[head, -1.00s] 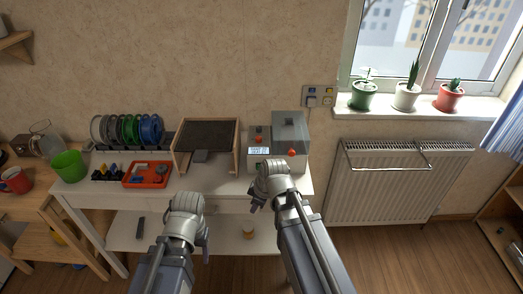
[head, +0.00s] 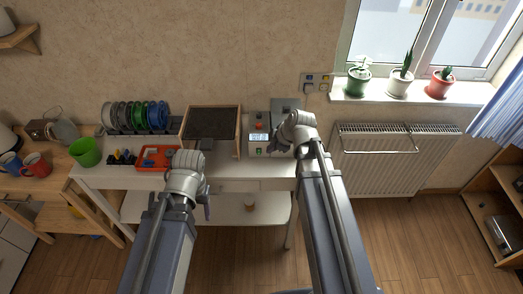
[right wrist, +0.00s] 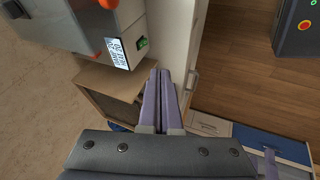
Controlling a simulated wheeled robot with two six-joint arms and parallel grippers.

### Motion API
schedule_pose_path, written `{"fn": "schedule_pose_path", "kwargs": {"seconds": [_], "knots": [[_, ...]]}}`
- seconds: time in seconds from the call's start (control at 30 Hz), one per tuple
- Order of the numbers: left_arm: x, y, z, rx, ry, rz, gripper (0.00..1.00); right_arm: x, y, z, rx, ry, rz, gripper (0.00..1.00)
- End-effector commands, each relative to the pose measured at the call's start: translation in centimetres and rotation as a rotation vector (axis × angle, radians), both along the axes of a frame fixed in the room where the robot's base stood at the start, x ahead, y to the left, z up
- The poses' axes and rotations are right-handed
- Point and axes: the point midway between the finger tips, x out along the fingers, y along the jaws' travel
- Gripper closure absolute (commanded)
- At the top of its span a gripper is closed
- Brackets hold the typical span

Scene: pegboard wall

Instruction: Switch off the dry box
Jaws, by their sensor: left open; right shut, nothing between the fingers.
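The dry box (head: 258,138) is the grey unit at the right end of the white table, with a lit display and an orange knob on its front. It also shows in the right wrist view (right wrist: 75,25), where a small green switch (right wrist: 143,43) sits beside the display (right wrist: 118,52). My right gripper (head: 282,145) is at the box's front right side. In the right wrist view its fingers (right wrist: 159,74) are shut and empty, just short of the switch and apart from it. My left gripper (head: 206,203) is open and empty in front of the table.
An open-topped wooden box (head: 211,124), a spool rack (head: 137,116) and an orange tray (head: 154,158) stand left of the dry box. A wall socket panel (head: 316,84) is behind it on the right. A radiator (head: 385,165) and potted plants on the sill (head: 420,98) are further right.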

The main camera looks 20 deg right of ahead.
Motion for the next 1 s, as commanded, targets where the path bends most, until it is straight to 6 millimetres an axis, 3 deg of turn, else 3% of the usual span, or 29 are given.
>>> {"fn": "schedule_pose_path", "kwargs": {"seconds": [0.27,0.47,1.0], "knots": [[0.0,0.0,-0.3,0.0,0.0,0.0,0.38,0.1,0.1,-0.3,0.0,0.0,0.0,1.0],[0.0,0.0,-1.7,0.0,0.0,0.0,0.38,0.7,0.3,-1.7,0.0,0.0,0.0,1.0],[0.0,0.0,-9.0,0.0,0.0,0.0,0.38,4.4,2.0,-9.0,0.0,0.001,0.0,1.0]]}}
